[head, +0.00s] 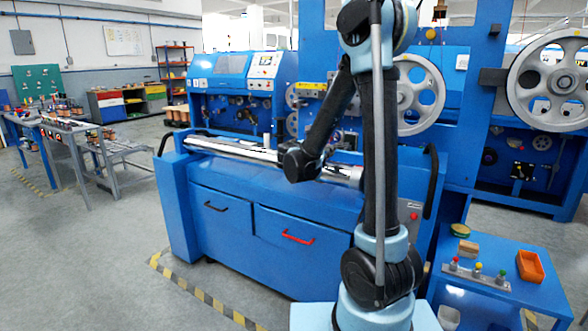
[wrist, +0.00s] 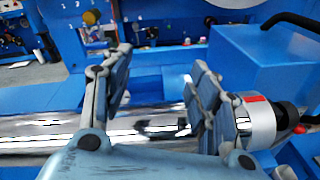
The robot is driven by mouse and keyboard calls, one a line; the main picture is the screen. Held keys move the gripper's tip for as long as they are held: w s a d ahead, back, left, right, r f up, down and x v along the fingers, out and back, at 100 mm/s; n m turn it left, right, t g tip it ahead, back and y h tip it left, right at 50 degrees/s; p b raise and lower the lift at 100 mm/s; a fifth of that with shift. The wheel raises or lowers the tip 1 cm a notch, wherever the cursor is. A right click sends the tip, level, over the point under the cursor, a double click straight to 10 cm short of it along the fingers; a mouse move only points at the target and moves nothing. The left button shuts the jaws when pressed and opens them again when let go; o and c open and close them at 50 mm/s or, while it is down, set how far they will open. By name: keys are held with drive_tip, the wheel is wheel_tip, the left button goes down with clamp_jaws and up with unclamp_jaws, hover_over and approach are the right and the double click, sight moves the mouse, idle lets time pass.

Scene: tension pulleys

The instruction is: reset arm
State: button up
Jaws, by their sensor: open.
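My gripper (wrist: 155,95) is open in the wrist view, its two fingers spread apart with nothing between them that it holds. A shiny metal roller (wrist: 50,130) runs across behind and below the fingers. The roller also shows in the head view, lying along the top of the blue machine cabinet (head: 235,151). In the head view my arm (head: 378,150) rises in front of the cabinet and bends down to the left toward the roller. The fingertips are hidden there. I cannot tell whether the fingers touch the roller.
The blue cabinet (head: 235,235) has a black and a red handle. A small blue table (head: 500,308) at the right holds an orange bin (head: 530,266) and a button panel (head: 476,274). Large grey pulleys (head: 550,80) stand behind. Open floor (head: 80,260) lies at the left.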

drive_tip(key=s+d+f+m+g+y, duration=0.1)
drive_tip(key=s+d+f+m+g, duration=0.25)
drive_tip(key=s+d+m, duration=0.4)
drive_tip(key=s+d+f+m+g+y, duration=0.2)
drive_tip(key=s+d+m+g, duration=0.25)
drive_tip(key=s, duration=0.65)
drive_tip(key=s+a+f+m+g+y, duration=0.1)
drive_tip(key=s+f+m+y, duration=0.1)
drive_tip(key=s, duration=0.5)
drive_tip(key=s+a+f+m+g+y, duration=0.1)
drive_tip(key=s+a+f+m+y, duration=0.1)
drive_tip(key=s+f+m, duration=0.3)
drive_tip(key=s+a+f+m+g+y, duration=0.1)
drive_tip(key=s+a+f+m+y, duration=0.1)
drive_tip(key=s+m, duration=0.4)
drive_tip(key=s+f, duration=0.1)
drive_tip(key=s, duration=0.3)
drive_tip(key=shift+s+f+g+y, duration=0.25)
drive_tip(key=shift+s+g+y, duration=0.15)
drive_tip(key=shift+w+f, duration=0.2)
drive_tip(key=shift+w, duration=0.2)
